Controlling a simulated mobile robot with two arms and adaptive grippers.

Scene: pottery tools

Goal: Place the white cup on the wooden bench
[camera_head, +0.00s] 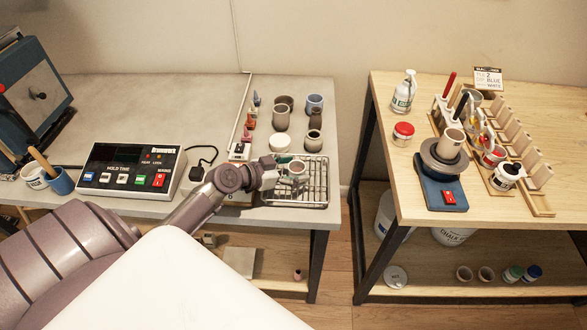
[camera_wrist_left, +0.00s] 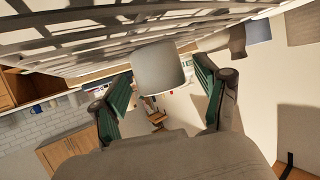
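A pale cup (camera_head: 297,168), which looks like the white cup, sits on the wire rack (camera_head: 318,192) at the right end of the grey table. My left gripper (camera_head: 281,174) reaches it from the left, close beside it. In the left wrist view the cup (camera_wrist_left: 159,68) shows between the two spread green-padded fingers (camera_wrist_left: 162,92), with gaps on both sides. The left gripper is open; whether a finger touches the cup is hard to tell. The wooden bench (camera_head: 405,190) stands to the right. My right gripper is not in view.
Several grey and blue pots (camera_head: 281,118) and a white bowl (camera_head: 279,142) stand behind the rack. A gap separates the table and bench. The bench holds a banding wheel (camera_head: 440,170) with a beige cup, a red-lidded jar (camera_head: 403,133) and wooden racks. Its front left top is clear.

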